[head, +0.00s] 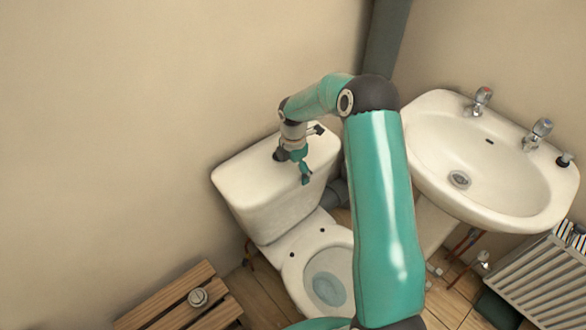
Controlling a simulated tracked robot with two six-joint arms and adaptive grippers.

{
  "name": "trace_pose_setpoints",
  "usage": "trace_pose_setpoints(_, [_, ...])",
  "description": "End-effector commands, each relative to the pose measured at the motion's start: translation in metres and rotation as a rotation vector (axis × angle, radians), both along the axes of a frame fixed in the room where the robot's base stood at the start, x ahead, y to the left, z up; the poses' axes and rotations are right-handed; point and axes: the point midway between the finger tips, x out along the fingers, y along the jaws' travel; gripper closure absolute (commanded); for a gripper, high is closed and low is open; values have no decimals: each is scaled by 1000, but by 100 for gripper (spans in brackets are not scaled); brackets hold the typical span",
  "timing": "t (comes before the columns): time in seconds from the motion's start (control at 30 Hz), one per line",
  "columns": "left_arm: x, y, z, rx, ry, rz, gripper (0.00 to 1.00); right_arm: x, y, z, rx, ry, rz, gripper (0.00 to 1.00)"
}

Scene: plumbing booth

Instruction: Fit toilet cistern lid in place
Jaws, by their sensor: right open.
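The white toilet cistern (275,215) stands against the wall behind the bowl. Its white lid (243,172) appears to lie flat across the top; I cannot tell from this angle whether it is fully seated. My right gripper (304,174) is open over the lid's right part, near the front edge, fingers pointing down. I cannot tell whether the fingers touch the lid. My right arm hides the area right of the cistern. My left gripper is not in view.
The open toilet bowl (328,277) is below the cistern. A washbasin (430,125) with two taps stands at right, close to my arm. A radiator (545,285) is at lower right.

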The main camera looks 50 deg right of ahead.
Motion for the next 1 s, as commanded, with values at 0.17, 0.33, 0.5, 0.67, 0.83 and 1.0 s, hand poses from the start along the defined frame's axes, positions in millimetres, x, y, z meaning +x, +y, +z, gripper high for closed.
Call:
trace_pose_setpoints(0.17, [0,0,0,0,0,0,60,2,-1,20,-5,-9,0,0])
trace_pose_setpoints(0.33, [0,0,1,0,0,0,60,3,-1,52,-5,-11,-1,0])
trace_pose_setpoints(0.5, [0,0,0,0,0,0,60,3,-2,87,-6,-12,0,0])
trace_pose_setpoints(0.67, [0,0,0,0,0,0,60,3,-2,110,-5,-11,-1,0])
trace_pose_setpoints(0.83, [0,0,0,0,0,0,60,3,-1,120,-4,-10,-1,0])
trace_pose_setpoints(1.0, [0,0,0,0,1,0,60,3,-1,122,-4,-10,-1,0])
